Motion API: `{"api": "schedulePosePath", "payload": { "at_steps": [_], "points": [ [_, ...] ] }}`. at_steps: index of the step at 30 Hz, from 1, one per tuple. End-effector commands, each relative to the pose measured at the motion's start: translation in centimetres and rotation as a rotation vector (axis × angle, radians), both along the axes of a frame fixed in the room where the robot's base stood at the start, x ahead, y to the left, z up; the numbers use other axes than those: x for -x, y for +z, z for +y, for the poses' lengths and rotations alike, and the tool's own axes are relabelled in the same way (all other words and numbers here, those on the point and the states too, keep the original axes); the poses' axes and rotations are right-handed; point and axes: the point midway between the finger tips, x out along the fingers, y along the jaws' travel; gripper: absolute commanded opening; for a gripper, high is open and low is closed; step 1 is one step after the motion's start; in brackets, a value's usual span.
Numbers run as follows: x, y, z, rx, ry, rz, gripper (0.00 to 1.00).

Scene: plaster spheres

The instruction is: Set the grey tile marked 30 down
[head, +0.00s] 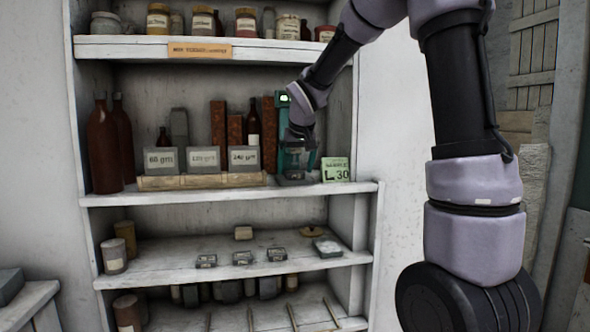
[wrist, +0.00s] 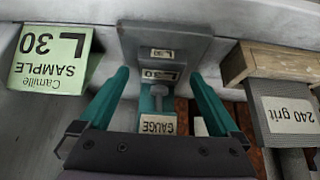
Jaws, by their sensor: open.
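The grey tile (wrist: 188,42) with a small white label reading 30 is at the top of the wrist view, just beyond my fingertips. My gripper (wrist: 158,74) is open, with one teal finger on each side and nothing clamped between them. A stand with a screw and a GAUGE label (wrist: 158,125) is between the fingers, with an L 30 label near the tile. The tile appears to lie at the stand's base; the exact contact is unclear. In the head view my gripper (head: 296,150) is low over the upper shelf, in front of the teal gauge (head: 282,103).
A green sample card marked L 30 (head: 336,170) stands close on the right. A wooden rack (head: 200,181) with grit blocks, including 240 grit (head: 244,159), is close on the left. Brown bottles (head: 103,150) stand farther left. Several small grey blocks (head: 242,258) are on the shelf below.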

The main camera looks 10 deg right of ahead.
Motion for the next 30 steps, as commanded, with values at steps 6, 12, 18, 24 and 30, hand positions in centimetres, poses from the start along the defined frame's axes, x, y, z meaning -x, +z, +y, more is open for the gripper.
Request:
{"api": "schedulePosePath", "payload": {
  "at_steps": [6,12,18,24,30],
  "points": [
    [2.4,3.9,0.0,-0.002,-0.001,-0.006,0.98],
    [4.6,7.3,0.0,-0.002,0.001,-0.005,0.98],
    [5.9,9.2,0.0,-0.001,0.001,-0.003,0.98],
    [9.8,9.9,-1.5,-0.041,-0.039,-0.001,0.98],
    [19.4,8.6,-4.5,-0.174,-0.142,-0.004,0.98]
  ]
}}
